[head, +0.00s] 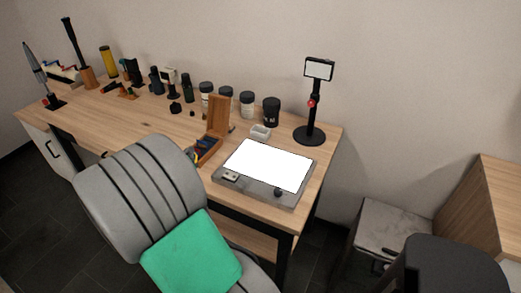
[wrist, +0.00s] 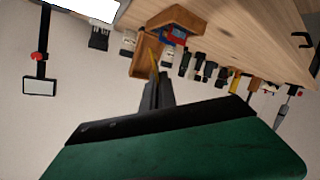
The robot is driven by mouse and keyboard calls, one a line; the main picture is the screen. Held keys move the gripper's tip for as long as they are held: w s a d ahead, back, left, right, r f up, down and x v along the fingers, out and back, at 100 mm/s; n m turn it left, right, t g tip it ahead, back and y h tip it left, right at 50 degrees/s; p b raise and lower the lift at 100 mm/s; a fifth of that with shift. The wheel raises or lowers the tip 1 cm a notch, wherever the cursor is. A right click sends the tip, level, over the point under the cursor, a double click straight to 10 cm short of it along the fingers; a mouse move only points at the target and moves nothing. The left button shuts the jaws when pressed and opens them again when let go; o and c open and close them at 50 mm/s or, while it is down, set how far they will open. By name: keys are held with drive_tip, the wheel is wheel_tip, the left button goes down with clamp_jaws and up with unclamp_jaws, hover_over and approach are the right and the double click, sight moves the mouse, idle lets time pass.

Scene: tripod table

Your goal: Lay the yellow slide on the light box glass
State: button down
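The light box (head: 225,178) lies on the near right part of the desk, its glass (head: 268,165) glowing white and bare. A corner of the glowing glass also shows at the top left of the wrist view (wrist: 95,8). In the wrist view my gripper (wrist: 154,76) has its dark fingers close together. The yellow slide (wrist: 152,57) shows as a thin edge at the fingertips, seemingly pinched between them, in front of the wooden slide box (wrist: 143,62). In the head view my arm hides the gripper and the slide.
The open wooden box (head: 218,115) with blue and other coloured pieces stands just left of the light box. A small white tray (head: 260,132), dark jars (head: 271,110) and a round-based stand (head: 309,134) are behind it. Several bottles line the desk's back.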

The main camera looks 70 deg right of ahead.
drive_tip(key=s+d+m+g+b, duration=0.2)
drive_tip(key=s+d+g, duration=0.4)
drive_tip(key=s+d, duration=0.7)
drive_tip(key=m+g, duration=0.2)
drive_tip(key=g, duration=0.2)
hover_over(282, 168)
drive_tip(key=shift+f+b, duration=2.7)
drive_tip(key=shift+f, duration=0.8)
drive_tip(key=c, duration=1.6)
unclamp_jaws()
